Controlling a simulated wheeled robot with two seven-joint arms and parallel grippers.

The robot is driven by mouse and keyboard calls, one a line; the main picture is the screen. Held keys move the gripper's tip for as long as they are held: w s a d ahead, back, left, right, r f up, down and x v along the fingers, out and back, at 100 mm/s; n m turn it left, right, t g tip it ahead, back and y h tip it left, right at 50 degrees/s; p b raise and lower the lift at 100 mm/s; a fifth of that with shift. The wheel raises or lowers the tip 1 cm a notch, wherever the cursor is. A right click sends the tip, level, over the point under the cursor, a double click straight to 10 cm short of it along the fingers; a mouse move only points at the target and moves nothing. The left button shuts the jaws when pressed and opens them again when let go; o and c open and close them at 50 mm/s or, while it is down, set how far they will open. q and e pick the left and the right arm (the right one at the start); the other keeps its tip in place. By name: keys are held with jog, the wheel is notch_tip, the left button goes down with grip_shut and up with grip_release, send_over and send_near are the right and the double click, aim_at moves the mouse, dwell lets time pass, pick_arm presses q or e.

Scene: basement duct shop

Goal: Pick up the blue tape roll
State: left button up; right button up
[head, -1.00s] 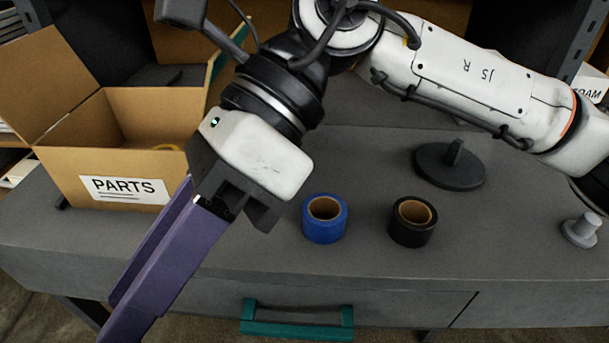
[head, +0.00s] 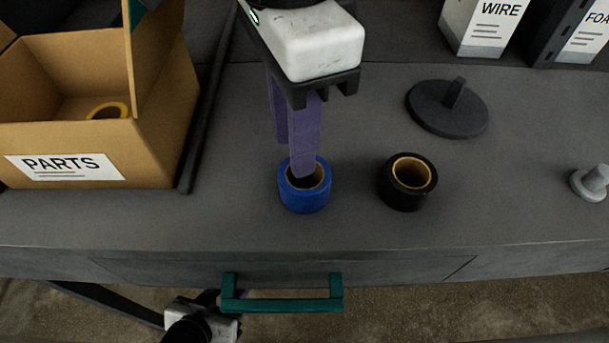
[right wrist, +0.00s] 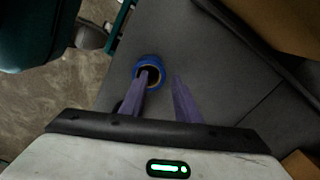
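The blue tape roll (head: 304,197) stands flat on the grey workbench, its brown core facing up; it also shows in the right wrist view (right wrist: 137,86). My right gripper (head: 292,158) points down at it with purple fingers apart and nothing between them. One finger's tip overlaps the roll's hole in both views; the other is beyond the roll in the head view. I cannot tell whether the tip is inside the hole or above it. My left gripper (head: 205,315) shows partly below the bench front; its fingers are mostly hidden.
A black tape roll (head: 405,192) stands close to the right of the blue one. A PARTS box (head: 150,150) with a yellow roll (head: 108,111) inside is at left, beside a dark bar (head: 205,115). A round dark disc (head: 447,115) and a grey knobbed piece (head: 590,183) lie to the right.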

aim_at(298, 200)
jog(key=f, duration=0.4)
jog(key=shift+w+d+f, duration=0.15)
jog(key=shift+w+f, duration=0.05)
jog(key=shift+f, duration=0.05)
jog(key=shift+c, duration=0.4)
grip_shut()
jog(key=shift+r, duration=0.2)
